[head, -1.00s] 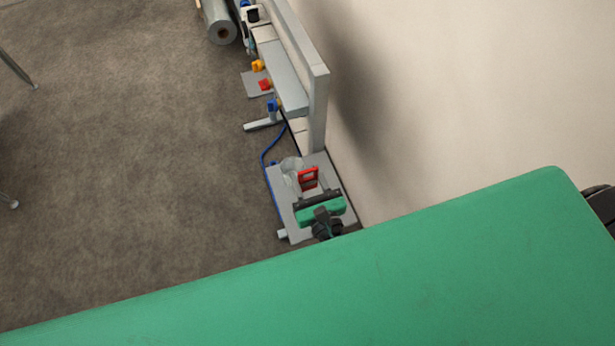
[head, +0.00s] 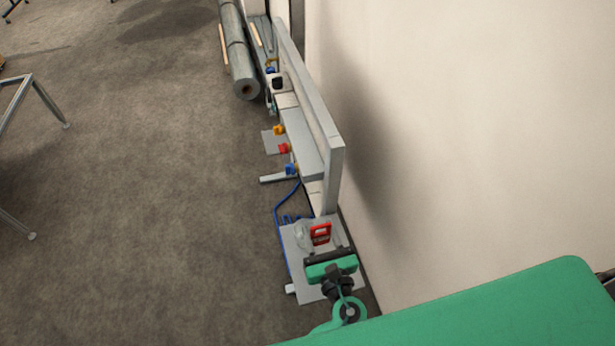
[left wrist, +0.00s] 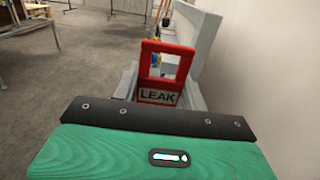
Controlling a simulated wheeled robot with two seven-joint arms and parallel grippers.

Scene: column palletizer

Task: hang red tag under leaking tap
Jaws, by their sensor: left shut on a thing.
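My left gripper (head: 324,247) is shut on the red tag (head: 320,234). The tag also shows in the left wrist view (left wrist: 158,96), upright beyond the black bar of the gripper; it is a red frame with an open window and a pale strip reading LEAK. In the head view an orange-yellow tap (head: 279,130), a red tap (head: 284,148) and a blue tap (head: 291,169) stand in a row on the grey stand, farther off than the tag. I cannot tell which one leaks. My right gripper is not in view.
The grey stand (head: 337,165) runs along the pale wall at right. A blue hose (head: 277,213) curves down from it towards a grey platform (head: 305,285) below my gripper. Grey rolls (head: 246,85) lie at the far end. The carpet at left is open; a metal-legged table (head: 38,98) stands farther left.

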